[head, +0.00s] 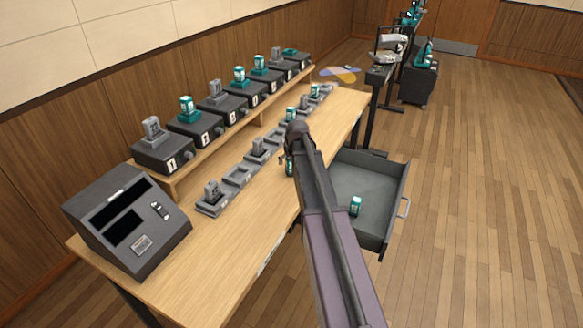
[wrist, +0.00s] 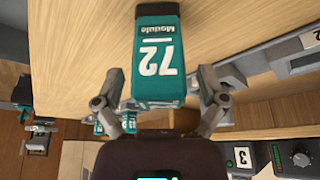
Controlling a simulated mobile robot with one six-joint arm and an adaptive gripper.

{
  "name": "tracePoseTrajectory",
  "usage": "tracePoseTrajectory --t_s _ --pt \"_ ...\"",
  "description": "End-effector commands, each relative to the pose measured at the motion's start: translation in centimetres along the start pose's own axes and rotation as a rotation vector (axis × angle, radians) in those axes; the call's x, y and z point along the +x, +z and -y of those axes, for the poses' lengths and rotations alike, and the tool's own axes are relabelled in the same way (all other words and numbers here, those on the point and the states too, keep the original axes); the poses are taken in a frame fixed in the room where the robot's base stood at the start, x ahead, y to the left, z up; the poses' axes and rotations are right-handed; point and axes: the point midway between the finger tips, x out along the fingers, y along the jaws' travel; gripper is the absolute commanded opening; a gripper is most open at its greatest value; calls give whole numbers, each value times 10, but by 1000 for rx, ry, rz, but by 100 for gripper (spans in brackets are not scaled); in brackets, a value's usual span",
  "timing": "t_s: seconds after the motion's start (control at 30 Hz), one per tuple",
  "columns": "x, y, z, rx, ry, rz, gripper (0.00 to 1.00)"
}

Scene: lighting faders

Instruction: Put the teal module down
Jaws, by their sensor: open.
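A teal module marked 72 (wrist: 158,62) is between the two fingers of my gripper (wrist: 160,88) in the wrist view, its label upside down in the picture. The fingers are spread, one on each side of it. Wooden tabletop shows behind the module's dark end; I cannot tell whether that end touches the table. In the head view my gripper (head: 288,163) is at the table's right side, largely hidden by my own arm. Only a sliver of the teal module (head: 289,168) shows there.
A row of grey docks (head: 238,176) holding some grey and teal modules runs along the wooden table (head: 215,245). Numbered black boxes stand on a shelf behind. An open drawer (head: 378,188) holds another teal module (head: 355,206). A console (head: 128,222) stands front left.

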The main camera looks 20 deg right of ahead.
Motion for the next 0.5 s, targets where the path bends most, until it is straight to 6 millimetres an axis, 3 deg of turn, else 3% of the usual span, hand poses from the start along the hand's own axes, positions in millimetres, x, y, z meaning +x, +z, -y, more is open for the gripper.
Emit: tracePoseTrajectory --t_s 0.37,0.5 --pt "0 0 0 0 0 0 91" --pt "0 0 0 0 0 0 50"
